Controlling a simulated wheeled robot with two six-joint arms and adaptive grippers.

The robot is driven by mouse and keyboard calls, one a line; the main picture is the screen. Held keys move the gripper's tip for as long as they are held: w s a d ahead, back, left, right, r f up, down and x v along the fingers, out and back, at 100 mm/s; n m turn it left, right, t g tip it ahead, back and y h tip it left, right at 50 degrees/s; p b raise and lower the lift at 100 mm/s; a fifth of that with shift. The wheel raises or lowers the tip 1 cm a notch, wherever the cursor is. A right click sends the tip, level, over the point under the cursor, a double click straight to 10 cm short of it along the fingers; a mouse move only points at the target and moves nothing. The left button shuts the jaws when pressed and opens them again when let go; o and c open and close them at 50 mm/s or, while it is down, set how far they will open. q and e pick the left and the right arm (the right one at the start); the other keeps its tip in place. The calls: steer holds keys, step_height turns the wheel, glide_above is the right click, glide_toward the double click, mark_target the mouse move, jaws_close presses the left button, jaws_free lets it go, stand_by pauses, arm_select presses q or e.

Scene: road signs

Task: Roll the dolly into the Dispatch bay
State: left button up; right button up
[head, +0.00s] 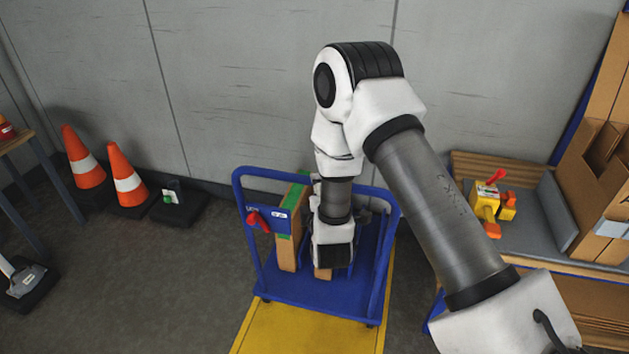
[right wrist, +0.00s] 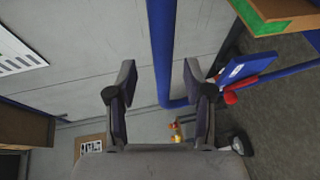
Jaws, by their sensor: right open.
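The blue dolly (head: 330,294) stands on the floor near the grey wall, with a tubular handle frame (head: 240,210) that also shows in the right wrist view (right wrist: 160,35). My left gripper is out of view.
A yellow floor area (head: 300,330) lies in front of the dolly; no bay name is readable. Two orange cones (head: 126,178) and a black base (head: 178,209) stand to the left. A bench (head: 535,212) with a yellow-red tool (head: 486,200) and cardboard boxes (head: 600,165) is at right.

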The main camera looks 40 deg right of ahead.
steer(key=x, duration=0.5)
steer(key=shift+s+d+f, duration=0.1)
steer(key=shift+d+f, duration=0.15)
steer(key=c, duration=0.9)
steer(key=shift+a, duration=0.1)
jaws_close()
